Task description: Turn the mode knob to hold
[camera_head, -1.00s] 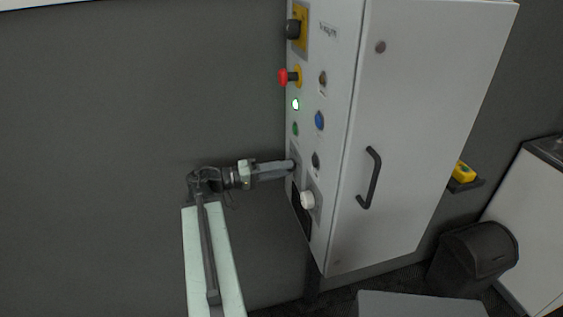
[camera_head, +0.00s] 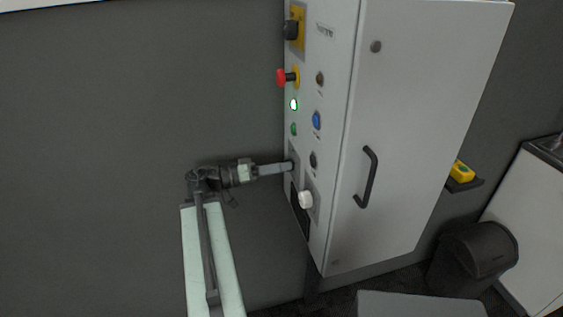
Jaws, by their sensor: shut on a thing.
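My gripper (camera_head: 287,167) reaches from the left to the lower part of the grey-white control cabinet's panel (camera_head: 306,235). Its fingers point right and meet the panel's left column, below the green button. They are shut on a small dark knob there, which I take to be the mode knob (camera_head: 292,161). The fingers cover most of this knob, so its pointer and any labels cannot be read.
A white knob (camera_head: 305,200) sits just below and right of the fingertips, a black knob (camera_head: 313,160) to their right. The cabinet door has a black handle (camera_head: 367,178).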

